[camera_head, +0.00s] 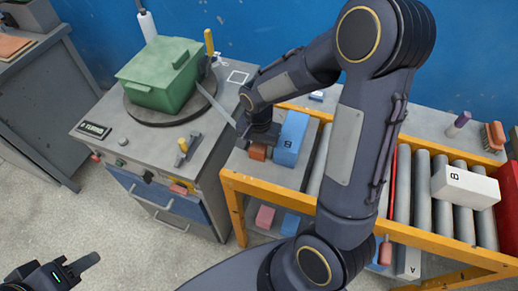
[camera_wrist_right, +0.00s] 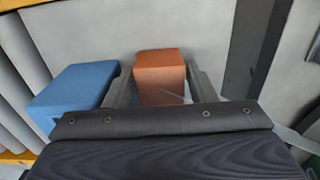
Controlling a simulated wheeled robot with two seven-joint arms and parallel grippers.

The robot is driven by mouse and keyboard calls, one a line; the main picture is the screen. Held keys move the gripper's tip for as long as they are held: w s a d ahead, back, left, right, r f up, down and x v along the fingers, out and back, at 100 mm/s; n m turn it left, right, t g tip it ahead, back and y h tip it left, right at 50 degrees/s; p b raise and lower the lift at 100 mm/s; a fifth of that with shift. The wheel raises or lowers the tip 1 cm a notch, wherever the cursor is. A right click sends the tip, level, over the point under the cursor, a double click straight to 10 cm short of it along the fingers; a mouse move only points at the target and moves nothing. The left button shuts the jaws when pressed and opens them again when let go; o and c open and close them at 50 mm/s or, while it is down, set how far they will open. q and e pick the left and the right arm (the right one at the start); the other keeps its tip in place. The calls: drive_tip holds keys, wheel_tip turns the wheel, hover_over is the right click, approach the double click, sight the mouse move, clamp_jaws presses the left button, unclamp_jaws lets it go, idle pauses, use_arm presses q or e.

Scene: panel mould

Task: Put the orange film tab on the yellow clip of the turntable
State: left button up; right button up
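An orange block (camera_head: 257,151), which may be the film tab, sits on the left end of the yellow-framed stand. In the right wrist view the orange block (camera_wrist_right: 160,78) lies between the two fingers of my right gripper (camera_wrist_right: 163,85), with narrow gaps beside it. My right gripper (camera_head: 262,138) is low over it, largely hidden by its own wrist. The dark turntable (camera_head: 150,117) carries a green box. A yellow upright piece (camera_head: 209,42), possibly the clip, stands at its back right edge. My left gripper (camera_head: 68,270) is at the bottom left, partly cut off, away from everything.
A blue block (camera_head: 290,138) stands close beside my right gripper; it shows left in the wrist view (camera_wrist_right: 75,88). A long grey strip (camera_head: 215,104) runs between turntable and gripper. A small yellow-tipped clamp (camera_head: 183,146) stands on the bench. Rollers (camera_head: 420,195) lie right.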

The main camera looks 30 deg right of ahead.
drive_tip(key=c, duration=0.7)
drive_tip(key=shift+r, duration=0.1)
drive_tip(key=shift+c, duration=0.2)
